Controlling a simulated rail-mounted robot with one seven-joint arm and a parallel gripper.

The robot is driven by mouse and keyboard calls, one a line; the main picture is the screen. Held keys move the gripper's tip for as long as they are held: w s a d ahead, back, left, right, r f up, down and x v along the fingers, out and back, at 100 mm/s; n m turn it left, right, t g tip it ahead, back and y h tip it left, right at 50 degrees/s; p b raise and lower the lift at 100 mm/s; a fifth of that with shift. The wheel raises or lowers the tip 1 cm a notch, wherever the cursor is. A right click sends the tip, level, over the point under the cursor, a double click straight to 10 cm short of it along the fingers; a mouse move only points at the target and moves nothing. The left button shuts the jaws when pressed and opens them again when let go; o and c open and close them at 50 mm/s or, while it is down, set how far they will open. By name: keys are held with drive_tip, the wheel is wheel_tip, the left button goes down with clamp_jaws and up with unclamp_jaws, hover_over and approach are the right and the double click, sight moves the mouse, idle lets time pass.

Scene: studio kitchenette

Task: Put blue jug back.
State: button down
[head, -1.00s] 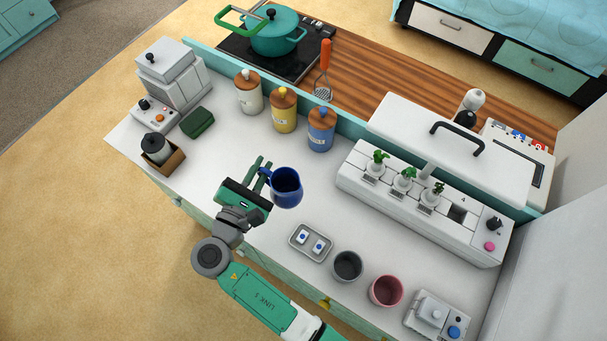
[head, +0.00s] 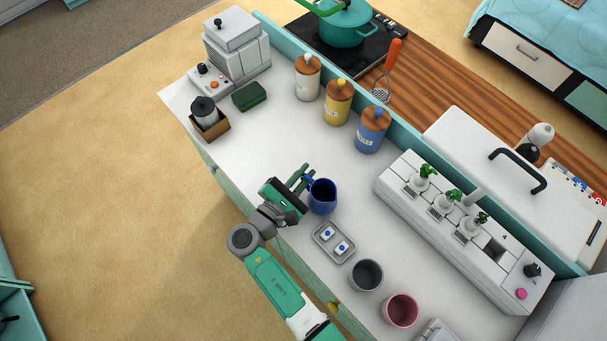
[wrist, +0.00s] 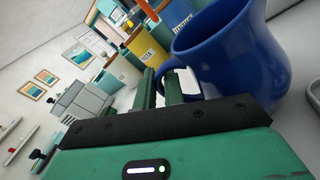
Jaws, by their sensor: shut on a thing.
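The blue jug (head: 323,198) is upright over the white counter, just above the small grey tray in the head view. My gripper (head: 303,180) is at the jug's left side, shut on its handle. In the wrist view the jug (wrist: 232,58) fills the upper right, and the green fingers (wrist: 162,88) are at its handle. I cannot tell whether the jug's base touches the counter. The inside of the jug looks dark.
The small tray (head: 322,246) holds two white-and-blue pieces. A grey cup (head: 366,275) and a pink cup (head: 401,311) stand nearby. Lidded canisters, including a blue one (head: 371,131), line the back. A planter unit (head: 400,192) is at right. The counter's left middle is clear.

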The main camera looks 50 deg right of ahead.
drive_tip(key=shift+f, duration=0.15)
drive_tip(key=c, duration=1.5)
unclamp_jaws()
drive_tip(key=shift+a+r, duration=0.2)
drive_tip(key=shift+a, duration=0.1)
drive_tip(key=a, duration=0.3)
drive_tip(key=s+a, duration=0.1)
drive_tip(key=a, duration=0.7)
drive_tip(key=shift+s+a, duration=0.2)
drive_tip(key=shift+s, duration=0.1)
